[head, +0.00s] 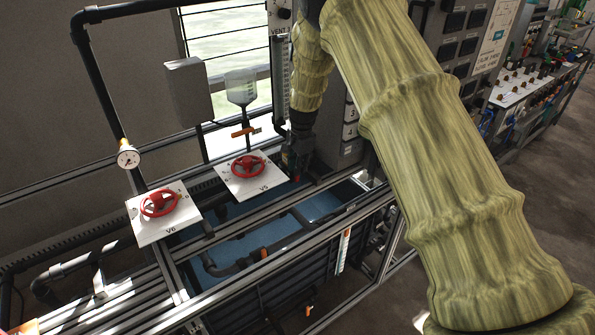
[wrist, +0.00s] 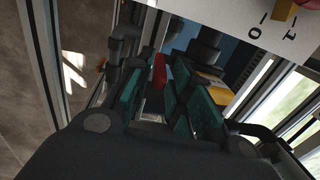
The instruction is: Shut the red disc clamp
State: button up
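In the wrist view a narrow red part (wrist: 159,72), possibly the red disc clamp, shows beyond and between the green-padded fingers of my gripper (wrist: 158,88). The fingers stand apart with a dark gap between them, and I cannot tell whether either touches the red part. In the head view my gripper (head: 297,163) points down beside the right edge of the white V5 plate, above the blue tank.
Red handwheels stand on the V5 plate (head: 248,167) and the V6 plate (head: 158,203). An orange-handled valve (head: 246,131) sits under a clear bottle (head: 241,88). Metal rails (head: 270,262) edge the blue tank (head: 265,236). A white plate marked O and I (wrist: 255,18) is close in the wrist view.

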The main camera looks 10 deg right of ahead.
notch_tip(320, 180, up, 9)
jog(key=s, duration=0.1)
jog(key=shift+d, duration=0.2)
jog(key=shift+f, duration=0.15)
